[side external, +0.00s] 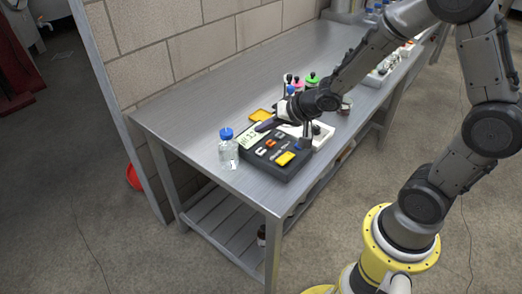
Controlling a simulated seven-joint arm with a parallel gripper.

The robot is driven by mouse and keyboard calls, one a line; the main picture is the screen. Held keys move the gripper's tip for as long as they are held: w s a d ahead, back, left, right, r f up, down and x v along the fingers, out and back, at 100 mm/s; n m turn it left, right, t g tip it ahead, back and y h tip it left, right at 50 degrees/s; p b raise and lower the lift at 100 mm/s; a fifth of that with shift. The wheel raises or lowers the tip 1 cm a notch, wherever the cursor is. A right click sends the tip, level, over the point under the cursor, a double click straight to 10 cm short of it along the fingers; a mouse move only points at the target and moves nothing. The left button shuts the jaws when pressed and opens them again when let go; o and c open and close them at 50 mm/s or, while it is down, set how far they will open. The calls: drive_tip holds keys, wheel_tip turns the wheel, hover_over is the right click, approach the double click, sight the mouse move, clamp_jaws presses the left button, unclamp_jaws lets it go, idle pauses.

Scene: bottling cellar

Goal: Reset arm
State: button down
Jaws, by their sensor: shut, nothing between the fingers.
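My arm reaches in from the upper right over a steel bench (195,95). My gripper (266,126) is small in the side external view, low over the back of a dark device (262,160) with coloured buttons and a pale display. It is shut and empty. I cannot tell whether its fingertips touch the device. The wrist and forearm hide part of the bench behind the gripper.
A clear bottle with a blue cap (228,150) stands just left of the device, near the bench's front edge. A yellow tray (261,114) lies behind. Pink- and green-topped items (312,79) stand farther back. The bench's left end is clear; a brick wall (165,45) runs behind.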

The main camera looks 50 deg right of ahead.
wheel_tip(320, 180, up, 13)
drive_tip(key=t, duration=0.3)
drive_tip(key=s+r+n+h, duration=0.1)
drive_tip(key=s+r+h, duration=0.1)
drive_tip(key=s+r, duration=0.4)
drive_tip(key=s+a+f+n+g, duration=0.1)
drive_tip(key=s+f+n+g, duration=0.2)
drive_tip(key=s, duration=0.6)
drive_tip(key=s+a+f+n+g+y, duration=0.1)
drive_tip(key=s+f+n+g, duration=0.2)
drive_tip(key=s, duration=0.6)
drive_tip(key=shift+s+n+g, duration=0.15)
drive_tip(key=shift+n+g, duration=0.15)
drive_tip(key=shift+n, duration=0.1)
